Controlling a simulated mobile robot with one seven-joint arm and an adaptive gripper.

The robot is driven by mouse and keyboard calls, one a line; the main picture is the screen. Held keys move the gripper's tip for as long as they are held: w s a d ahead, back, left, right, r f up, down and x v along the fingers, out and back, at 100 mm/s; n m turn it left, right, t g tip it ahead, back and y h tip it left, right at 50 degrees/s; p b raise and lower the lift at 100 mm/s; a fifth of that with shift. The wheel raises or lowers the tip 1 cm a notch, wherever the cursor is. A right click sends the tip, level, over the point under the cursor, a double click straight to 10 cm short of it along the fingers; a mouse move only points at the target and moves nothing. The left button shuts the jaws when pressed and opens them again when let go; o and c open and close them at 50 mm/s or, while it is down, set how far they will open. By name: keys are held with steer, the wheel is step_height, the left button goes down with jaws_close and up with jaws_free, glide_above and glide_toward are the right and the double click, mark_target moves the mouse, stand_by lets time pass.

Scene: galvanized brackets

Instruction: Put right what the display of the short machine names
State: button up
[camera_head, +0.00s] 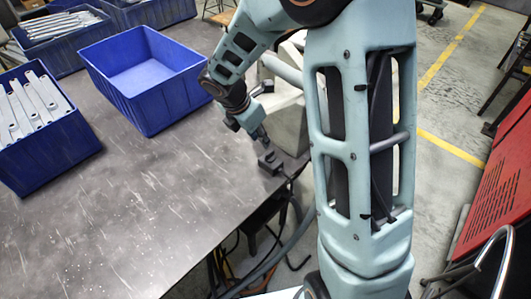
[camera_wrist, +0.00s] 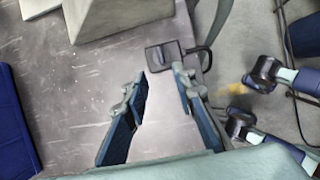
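A pale grey machine (camera_head: 287,118) stands at the table's right edge in the head view, largely hidden behind my arm. No readable display shows in either view. What seems to be its grey base (camera_wrist: 118,14) is at the top of the wrist view. A small black block (camera_head: 270,162) lies on the table near the edge, in front of the machine. In the wrist view this block (camera_wrist: 163,55) has a black cable leaving its right side. My gripper (camera_wrist: 160,78) is open and empty, with its fingertips apart just short of the block. It is above the block in the head view (camera_head: 262,140).
An empty blue bin (camera_head: 150,112) stands on the dark table (camera_head: 130,225). Blue bins with metal brackets stand at the left (camera_head: 50,155) and back left (camera_head: 55,60). The table's front is clear. A red panel (camera_head: 500,185) stands at the right, beyond open floor.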

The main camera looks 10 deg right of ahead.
mark_target(269, 152)
steer(key=b+x, duration=0.2)
steer(key=x, duration=0.8)
steer(key=shift+d+f, duration=0.1)
steer(key=shift+f, duration=0.15)
jaws_close()
